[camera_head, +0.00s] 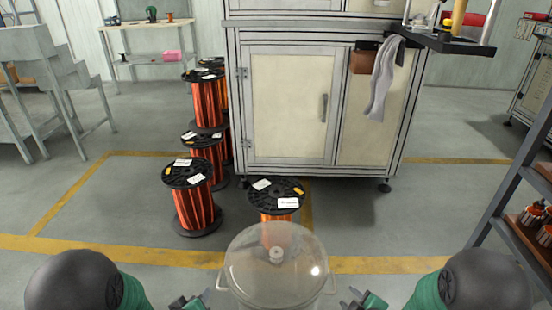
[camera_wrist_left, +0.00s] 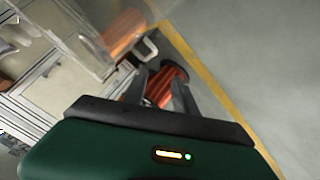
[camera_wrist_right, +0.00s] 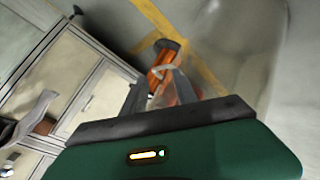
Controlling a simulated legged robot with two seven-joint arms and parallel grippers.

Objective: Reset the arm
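A clear lidded container (camera_head: 275,270) with a round knob and two side handles is at the bottom centre of the head view. What supports it cannot be seen. My left gripper (camera_head: 198,298) is just left of it, with its fingers apart and empty. My right gripper (camera_head: 354,298) is just right of the container, also with fingers apart and empty.
Several spools of copper-coloured wire stand on the floor, including one (camera_head: 194,205) at left and one (camera_head: 276,197) behind the container. A large cabinet (camera_head: 290,105) stands behind. A dark shelf rack (camera_head: 505,200) is at right. A workbench (camera_head: 150,25) stands at the back left.

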